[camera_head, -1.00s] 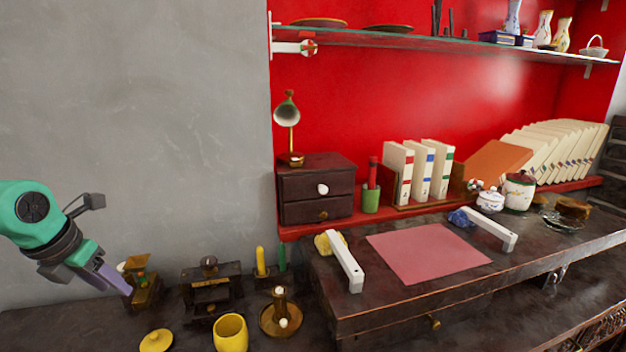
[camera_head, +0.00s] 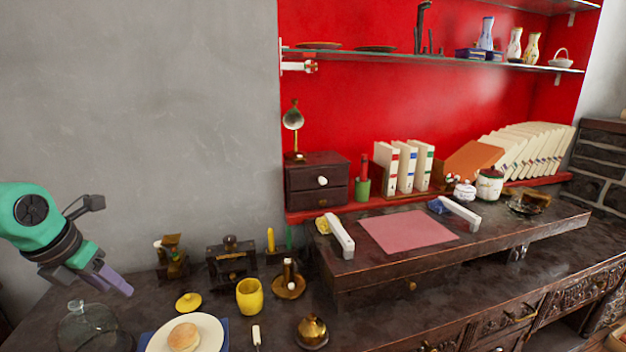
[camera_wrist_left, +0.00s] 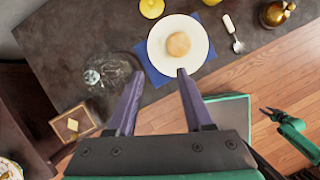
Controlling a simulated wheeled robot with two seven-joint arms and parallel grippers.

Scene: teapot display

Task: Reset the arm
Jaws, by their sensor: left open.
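My left gripper (camera_head: 117,284) comes in from the left in the head view, raised above the dark table (camera_head: 225,335). It is open and empty. In the left wrist view its two purple fingers (camera_wrist_left: 156,80) are spread apart over the table edge, touching nothing. A green and black arm part with a small gripper (camera_wrist_left: 268,112) shows at the right of the wrist view, over the wooden floor; this appears to be my right one, and its jaws are too small to judge. My right gripper is not in the head view.
A white plate (camera_head: 210,336) with a bun (camera_head: 184,337) lies on a blue mat below my left gripper. A glass dome (camera_head: 84,325) stands to its left. A yellow cup (camera_head: 249,295), a yellow lid (camera_head: 188,301) and a brass pot (camera_head: 312,330) stand nearby. Air around the gripper is clear.

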